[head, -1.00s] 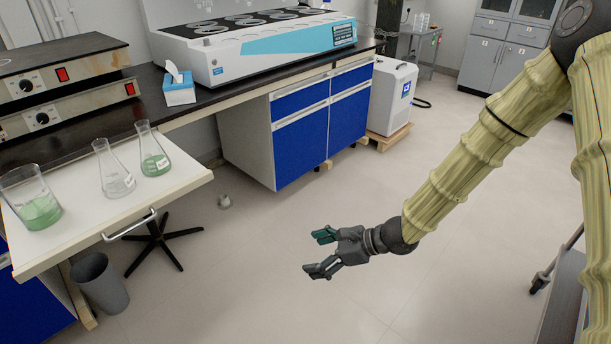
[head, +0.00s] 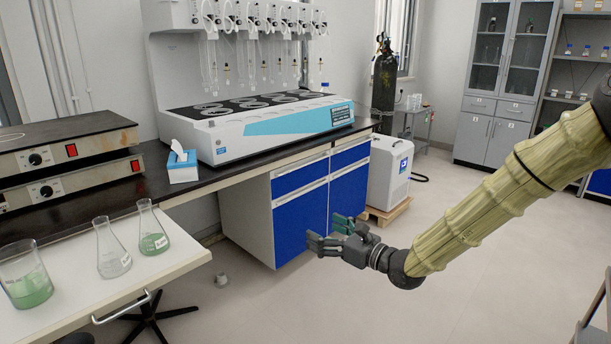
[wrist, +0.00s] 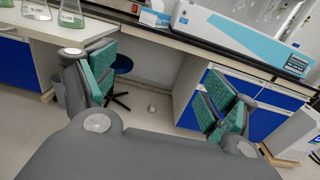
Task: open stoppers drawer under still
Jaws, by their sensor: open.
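The still (head: 255,115) is a long white and light-blue unit with a row of glassware, standing on the dark bench. Under it is a blue-fronted cabinet with two shallow top drawers side by side, a left one (head: 300,178) and a right one (head: 350,155). Both look shut, with pale handle strips. I cannot read which drawer is for stoppers. My gripper (head: 325,233) is open and empty, in front of the cabinet and lower than the drawers in the head view. In the wrist view its green-padded fingers (wrist: 160,90) are spread, with the blue fronts (wrist: 262,92) behind the right finger.
A pulled-out white shelf (head: 150,258) with a beaker and two flasks juts out at the left. A tissue box (head: 183,167) stands on the bench. A white chiller (head: 389,172) on a wooden pallet stands right of the cabinet. The floor before the cabinet is clear.

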